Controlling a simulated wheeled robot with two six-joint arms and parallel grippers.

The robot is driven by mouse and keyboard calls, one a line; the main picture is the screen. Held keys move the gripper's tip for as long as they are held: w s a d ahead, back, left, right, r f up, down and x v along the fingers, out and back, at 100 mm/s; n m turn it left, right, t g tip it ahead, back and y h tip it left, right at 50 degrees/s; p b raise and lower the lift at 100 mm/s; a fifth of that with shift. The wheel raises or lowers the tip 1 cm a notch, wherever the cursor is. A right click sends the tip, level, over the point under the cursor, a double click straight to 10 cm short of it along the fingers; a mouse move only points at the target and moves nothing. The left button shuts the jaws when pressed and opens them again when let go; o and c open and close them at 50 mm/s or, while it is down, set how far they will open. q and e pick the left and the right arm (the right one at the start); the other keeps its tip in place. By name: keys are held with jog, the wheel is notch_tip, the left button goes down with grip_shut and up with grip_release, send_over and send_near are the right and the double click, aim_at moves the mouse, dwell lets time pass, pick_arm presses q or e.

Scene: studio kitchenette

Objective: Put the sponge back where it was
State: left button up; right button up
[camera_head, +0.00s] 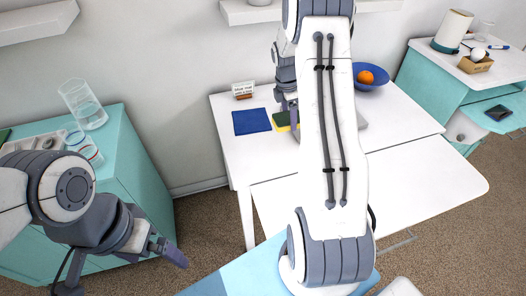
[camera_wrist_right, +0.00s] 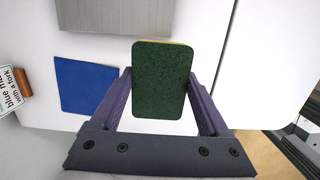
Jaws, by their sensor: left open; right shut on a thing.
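The sponge (camera_wrist_right: 162,80), dark green with a yellow edge, is between the two fingers of my right gripper (camera_wrist_right: 160,105) in the right wrist view. The fingers are shut on its sides. In the head view the sponge (camera_head: 282,119) shows partly, just right of the blue mat (camera_head: 251,122), with my right arm hiding part of the area. I cannot tell whether it touches the white table (camera_head: 226,140). The mat (camera_wrist_right: 87,85) also lies beside the sponge in the wrist view. My left gripper (camera_head: 170,250) is open and empty, low at the left.
A small sign (camera_head: 243,90) stands behind the mat; its legible words include "blue" and "with a fork". A grey block-like thing (camera_wrist_right: 115,15) lies near the sponge. A blue bowl (camera_head: 371,85) with an orange (camera_head: 366,77) is at the back right. A teal cabinet (camera_head: 140,165) stands left.

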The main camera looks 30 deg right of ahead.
send_over(265, 154)
notch_tip(265, 154, down, 6)
jog(key=shift+w+a+r+p, duration=0.15)
jog(key=shift+r+p, duration=0.05)
jog(key=shift+p, duration=0.1)
jog(key=shift+f, duration=2.05)
jog(key=shift+f, duration=0.2)
jog(key=o, duration=1.2)
jog(key=shift+c, duration=0.2)
jog(key=shift+r, duration=0.15)
notch_tip(265, 154, up, 12)
jog(key=a, duration=0.1)
jog(key=shift+w+a, duration=0.2)
jog(key=shift+a, duration=0.1)
